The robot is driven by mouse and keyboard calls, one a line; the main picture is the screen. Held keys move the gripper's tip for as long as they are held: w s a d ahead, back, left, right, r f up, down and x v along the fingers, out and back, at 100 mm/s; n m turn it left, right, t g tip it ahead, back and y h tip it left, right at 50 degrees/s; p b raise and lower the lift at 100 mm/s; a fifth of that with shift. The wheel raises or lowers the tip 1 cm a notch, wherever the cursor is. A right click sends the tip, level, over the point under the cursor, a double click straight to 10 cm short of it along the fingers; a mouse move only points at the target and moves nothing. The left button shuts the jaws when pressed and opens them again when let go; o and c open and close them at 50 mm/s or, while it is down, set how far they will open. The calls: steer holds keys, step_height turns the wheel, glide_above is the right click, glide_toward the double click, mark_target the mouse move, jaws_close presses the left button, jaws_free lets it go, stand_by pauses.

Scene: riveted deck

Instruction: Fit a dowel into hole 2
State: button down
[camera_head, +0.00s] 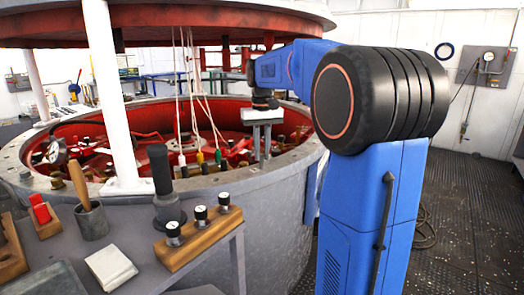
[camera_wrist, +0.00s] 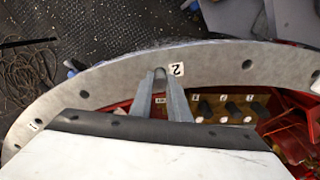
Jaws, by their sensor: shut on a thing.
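My gripper (camera_wrist: 161,80) is shut on a narrow grey piece, seemingly a dowel (camera_wrist: 160,73); only its rounded end shows between the fingertips. In the wrist view the fingertips are over the pale flange, right beside the "2" label (camera_wrist: 176,69). Hole 2 itself is not clearly visible, and I cannot tell whether the dowel touches or enters it. In the head view my gripper (camera_head: 263,142) points down over the far right part of the round vessel; the dowel cannot be made out there.
The grey flange (camera_wrist: 110,82) has other dark holes and a "1" label (camera_wrist: 35,124). A wooden block (camera_wrist: 235,105) with dark pegs lies inside the red vessel. White cords (camera_head: 190,75) hang left of my arm. A wooden rack (camera_head: 205,238) with three black-capped pieces stands on the bench.

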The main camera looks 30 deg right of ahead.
steer(key=c, duration=1.6)
jaws_free()
step_height(320, 180, up, 12)
steer(key=shift+s, duration=0.1)
